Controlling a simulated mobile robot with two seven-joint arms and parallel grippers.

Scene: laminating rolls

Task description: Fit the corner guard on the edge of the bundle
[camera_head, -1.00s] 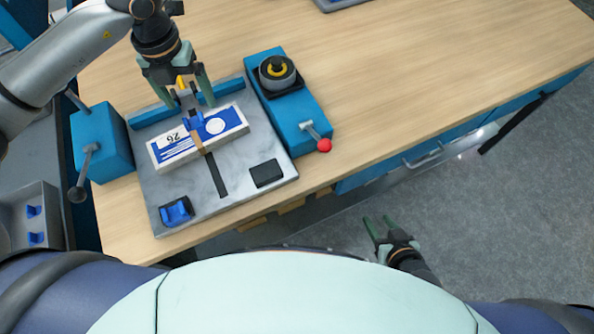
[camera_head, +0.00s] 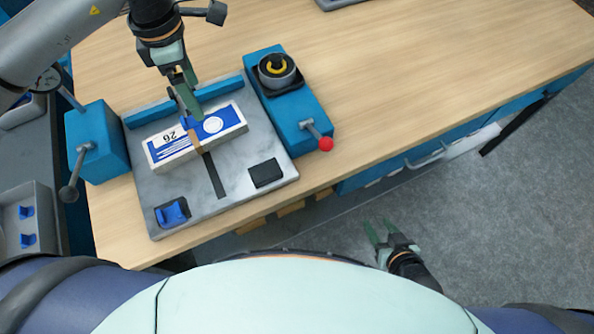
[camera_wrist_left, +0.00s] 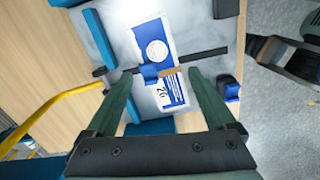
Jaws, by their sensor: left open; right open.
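The bundle (camera_head: 178,146), a white and blue block marked 26 with a brown band around it, lies on the grey plate. In the left wrist view, a blue corner guard (camera_wrist_left: 149,73) sits at the bundle's edge by the band (camera_wrist_left: 168,72). In the head view my left gripper mostly hides this spot. My left gripper (camera_head: 186,100) is open above the bundle's far edge, its fingers seen nearly edge-on; in the left wrist view the guard lies between its fingertips in the picture, with no clear contact. My right gripper (camera_head: 380,230) is open and empty beyond the table's front edge.
Another blue guard (camera_head: 172,212) sits in a black holder at the plate's front left. A black pad (camera_head: 266,173) is at front right. Blue blocks with levers (camera_head: 98,140) (camera_head: 288,105) flank the plate. A grey tray (camera_head: 38,200) holds blue pieces. The table's right side is clear.

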